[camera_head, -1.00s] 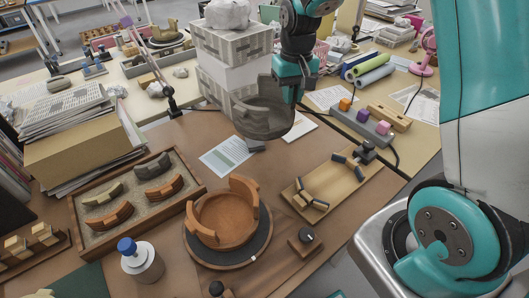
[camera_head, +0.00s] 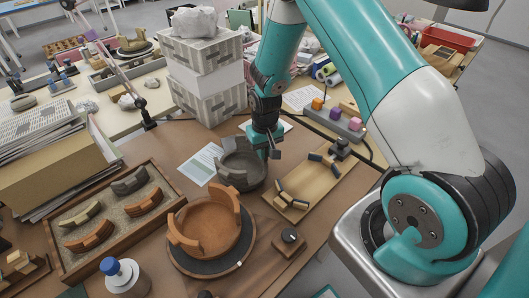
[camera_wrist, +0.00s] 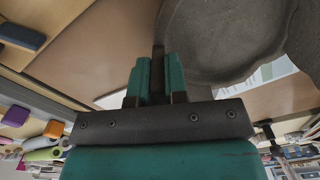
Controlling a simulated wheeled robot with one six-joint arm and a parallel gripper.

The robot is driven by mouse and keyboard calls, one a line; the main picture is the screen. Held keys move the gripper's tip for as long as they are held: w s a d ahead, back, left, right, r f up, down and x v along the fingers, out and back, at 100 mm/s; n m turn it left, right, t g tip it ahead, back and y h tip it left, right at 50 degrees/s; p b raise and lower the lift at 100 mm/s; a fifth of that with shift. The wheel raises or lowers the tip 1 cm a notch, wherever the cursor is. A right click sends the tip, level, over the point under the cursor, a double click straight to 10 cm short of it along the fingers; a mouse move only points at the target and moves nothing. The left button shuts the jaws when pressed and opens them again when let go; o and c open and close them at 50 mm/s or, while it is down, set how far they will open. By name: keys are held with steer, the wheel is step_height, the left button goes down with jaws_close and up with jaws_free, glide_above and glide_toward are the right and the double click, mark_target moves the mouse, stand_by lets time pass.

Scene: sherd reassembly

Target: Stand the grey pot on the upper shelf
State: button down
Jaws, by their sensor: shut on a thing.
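The grey pot (camera_head: 238,172) is a broken round bowl with a raised wall piece at its rim. It stands upright, low over the brown table, left of the wooden tray with dark pieces. I cannot tell whether its base touches the table. My gripper (camera_head: 272,150) points down and is shut on the pot's right rim. In the wrist view, the grey pot (camera_wrist: 225,40) fills the upper right, and my gripper (camera_wrist: 158,62) closes on its edge. I cannot make out an upper shelf in these views.
An orange pot (camera_head: 205,228) sits on a dark turntable (camera_head: 187,262) in front. A sand tray (camera_head: 150,222) with several sherds lies left. Stacked boxes (camera_head: 203,78) stand behind. A wooden tray (camera_head: 322,182) with dark pieces lies right, and a small block (camera_head: 289,241) lies nearer.

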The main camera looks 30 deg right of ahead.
steer(key=shift+f, duration=0.6)
steer(key=shift+f, duration=0.2)
steer(key=c, duration=1.1)
jaws_free()
